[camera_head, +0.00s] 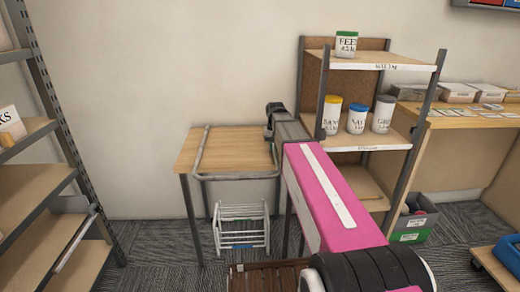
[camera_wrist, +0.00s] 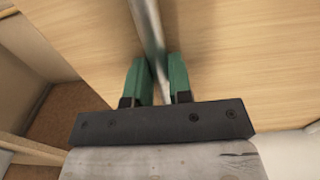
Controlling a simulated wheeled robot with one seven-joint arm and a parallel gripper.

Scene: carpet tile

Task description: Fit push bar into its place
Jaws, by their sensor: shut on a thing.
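The push bar (camera_head: 236,177) is a grey metal tube bent in a U shape. In the head view it lies over the small wooden table (camera_head: 235,145), its cross piece along the front edge and its left leg reaching towards the wall. My gripper (camera_head: 273,112) is over the table's right rear side. In the wrist view the bar (camera_wrist: 146,28) runs between the green fingers of my gripper (camera_wrist: 157,82), which are shut on it above pale wood.
A shelf unit (camera_head: 376,62) with several labelled jars stands close on the right of my arm. A white wire rack (camera_head: 241,229) is under the table. A brown slatted thing (camera_head: 262,279) is low in front. Another shelf rack (camera_head: 43,185) stands left, with carpet between.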

